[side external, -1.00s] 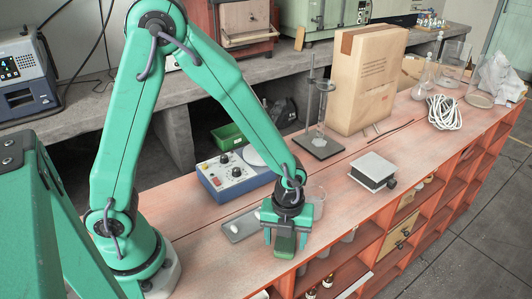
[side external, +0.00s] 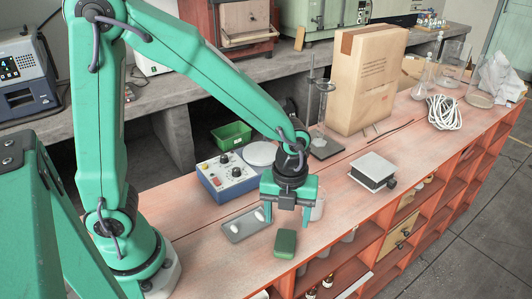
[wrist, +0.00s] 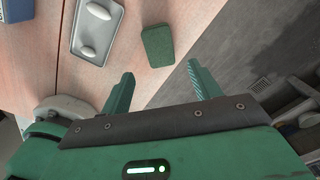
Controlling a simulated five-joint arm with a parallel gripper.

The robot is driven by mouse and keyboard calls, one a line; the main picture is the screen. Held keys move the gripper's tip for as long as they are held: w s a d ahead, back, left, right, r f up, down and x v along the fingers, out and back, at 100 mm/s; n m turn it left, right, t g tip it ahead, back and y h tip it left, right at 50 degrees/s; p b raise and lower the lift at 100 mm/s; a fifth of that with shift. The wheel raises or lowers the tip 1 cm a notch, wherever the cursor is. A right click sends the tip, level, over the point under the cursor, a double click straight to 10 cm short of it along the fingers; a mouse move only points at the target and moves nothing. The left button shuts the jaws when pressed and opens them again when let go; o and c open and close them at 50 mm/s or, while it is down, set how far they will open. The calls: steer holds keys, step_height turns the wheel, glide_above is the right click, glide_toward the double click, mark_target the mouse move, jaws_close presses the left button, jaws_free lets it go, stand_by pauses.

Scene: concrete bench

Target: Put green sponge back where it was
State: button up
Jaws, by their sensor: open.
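The green sponge (side external: 285,243) lies flat on the bench near its front edge. It also shows in the wrist view (wrist: 157,46), beyond my open fingers and apart from them. My gripper (side external: 289,206) is open and empty above the bench, a little behind and above the sponge. In the wrist view its two fingertips (wrist: 160,72) are spread with bare bench between them. A grey tray (side external: 233,231) with two white oval pieces lies just left of the sponge, and it also shows in the wrist view (wrist: 78,49).
A small scale-like block (side external: 373,171) stands to the right. The bench's front edge is close to the sponge.

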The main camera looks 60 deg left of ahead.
steer(key=shift+r, duration=2.15)
steer(key=s+a+r+n+t, duration=0.2)
steer(key=s+a+r+n, duration=0.2)
steer(key=n, duration=0.9)
steer(key=s+a+r+n+t, duration=0.3)
steer(key=s+a+r+n, duration=0.2)
steer(key=n, duration=0.9)
step_height(320, 180, up, 2)
steer(key=a, duration=0.2)
steer(key=shift+a+t, duration=0.3)
steer(key=shift+a, duration=0.1)
